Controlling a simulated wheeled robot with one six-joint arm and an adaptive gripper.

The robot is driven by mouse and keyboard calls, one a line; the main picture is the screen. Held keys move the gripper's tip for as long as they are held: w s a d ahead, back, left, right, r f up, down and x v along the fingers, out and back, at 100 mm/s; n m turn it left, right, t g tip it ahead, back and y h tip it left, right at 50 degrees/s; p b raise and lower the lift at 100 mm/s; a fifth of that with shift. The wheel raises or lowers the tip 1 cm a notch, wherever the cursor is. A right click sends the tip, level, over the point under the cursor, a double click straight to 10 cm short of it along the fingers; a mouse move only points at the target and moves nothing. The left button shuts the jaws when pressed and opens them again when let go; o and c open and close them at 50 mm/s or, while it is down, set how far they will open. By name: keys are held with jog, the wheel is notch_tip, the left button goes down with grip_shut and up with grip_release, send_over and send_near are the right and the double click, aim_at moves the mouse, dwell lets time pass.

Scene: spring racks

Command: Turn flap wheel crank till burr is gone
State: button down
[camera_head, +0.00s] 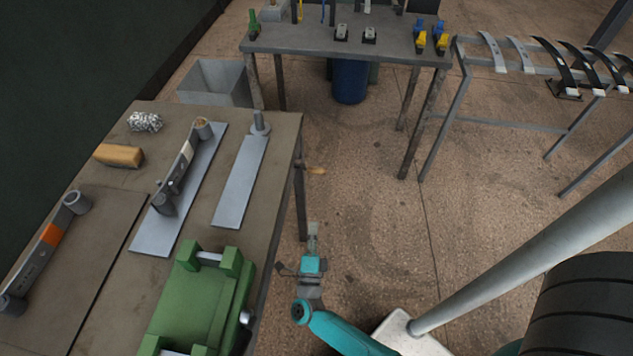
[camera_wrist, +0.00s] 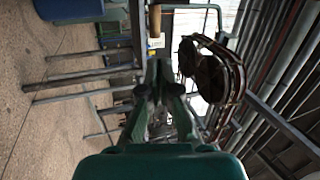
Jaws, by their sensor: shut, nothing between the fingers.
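My gripper (camera_head: 312,228) is shut and empty, in the open space just right of the bench's right edge. Its closed fingers also show in the wrist view (camera_wrist: 158,68). A small tan handle (camera_head: 315,170) on a short rod sticks out from the bench's right edge, beyond my gripper and apart from it; it looks like a crank handle. A spring leaf with an eye at each end (camera_head: 182,166) lies on a grey plate (camera_head: 152,240) on the bench. A small tan roll at its far eye (camera_head: 202,127) may be the flap wheel. I cannot make out a burr.
The bench (camera_head: 110,185) also holds a green vise-like block (camera_head: 205,300), a yellow-brown block (camera_head: 119,156), a shiny wad (camera_head: 145,121) and another leaf (camera_head: 45,250). A second table (camera_head: 300,42) and a spring rack (camera_head: 500,120) stand behind. The floor between is clear.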

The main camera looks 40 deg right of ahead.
aim_at(316, 169)
jog(key=w+d+r+m+g, duration=0.1)
jog(key=w+d+r, duration=0.2)
jog(key=w+d, duration=0.7)
jog(key=shift+d+r+m+h, duration=0.25)
jog(key=shift+d+m+h, duration=0.15)
jog(key=shift+d, duration=0.15)
